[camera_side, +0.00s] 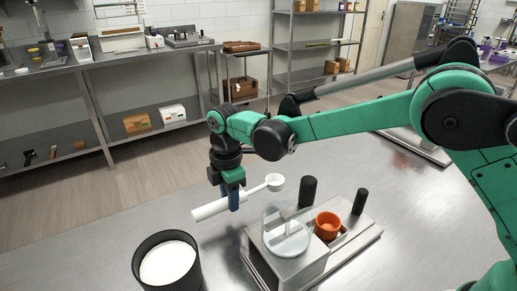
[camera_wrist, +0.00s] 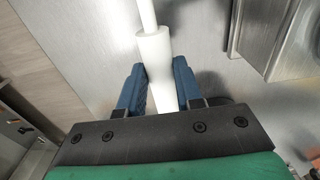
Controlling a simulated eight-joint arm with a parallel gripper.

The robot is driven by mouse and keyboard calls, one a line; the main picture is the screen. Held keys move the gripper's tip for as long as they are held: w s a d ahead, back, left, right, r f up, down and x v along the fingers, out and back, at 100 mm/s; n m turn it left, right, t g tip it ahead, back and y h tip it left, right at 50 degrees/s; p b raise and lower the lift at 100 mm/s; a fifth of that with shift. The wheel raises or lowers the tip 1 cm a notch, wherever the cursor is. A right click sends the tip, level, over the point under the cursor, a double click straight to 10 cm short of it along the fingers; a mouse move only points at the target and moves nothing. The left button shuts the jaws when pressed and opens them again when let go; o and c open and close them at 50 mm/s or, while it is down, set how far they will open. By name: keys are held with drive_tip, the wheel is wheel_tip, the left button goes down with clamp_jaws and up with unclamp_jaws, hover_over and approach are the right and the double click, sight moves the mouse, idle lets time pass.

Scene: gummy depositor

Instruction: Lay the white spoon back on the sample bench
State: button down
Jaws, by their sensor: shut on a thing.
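The white spoon (camera_side: 258,190) has a thick handle and a small round bowl. My gripper (camera_side: 234,203) is shut on its thick handle and holds it above the steel bench (camera_side: 214,257). In the side view the bowl points right, near the depositor machine, and the handle end points left. In the wrist view my gripper (camera_wrist: 163,90) has its blue fingers on both sides of the white handle (camera_wrist: 155,55). The spoon's bowl is out of that view.
A black pot with white contents (camera_side: 139,268) stands at the front left. The steel depositor (camera_side: 290,270) with a clear hopper, an orange cup (camera_side: 327,225) and black cylinders (camera_side: 308,191) stands to the right. Bare bench shows between pot and depositor.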

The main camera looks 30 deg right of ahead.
drive_tip(key=shift+f, duration=1.85)
drive_tip(key=c, duration=0.6)
unclamp_jaws()
drive_tip(key=shift+f, duration=0.1)
wheel_tip(320, 180, up, 12)
drive_tip(key=shift+d+r, duration=0.1)
drive_tip(key=s+d+m+t, duration=0.2)
drive_tip(key=s+d+m, duration=0.2)
drive_tip(key=d+m, duration=0.1)
drive_tip(key=s+d+m+t, duration=0.2)
drive_tip(key=s+d+m, duration=0.3)
drive_tip(key=m, duration=0.2)
drive_tip(key=s+d+r+m+t, duration=0.1)
drive_tip(key=s+d+m+t, duration=0.2)
drive_tip(key=s+d+m, duration=0.2)
drive_tip(key=shift+s+d+r+m, duration=0.1)
drive_tip(key=shift+s+d+m, duration=0.1)
drive_tip(key=shift+m, duration=0.3)
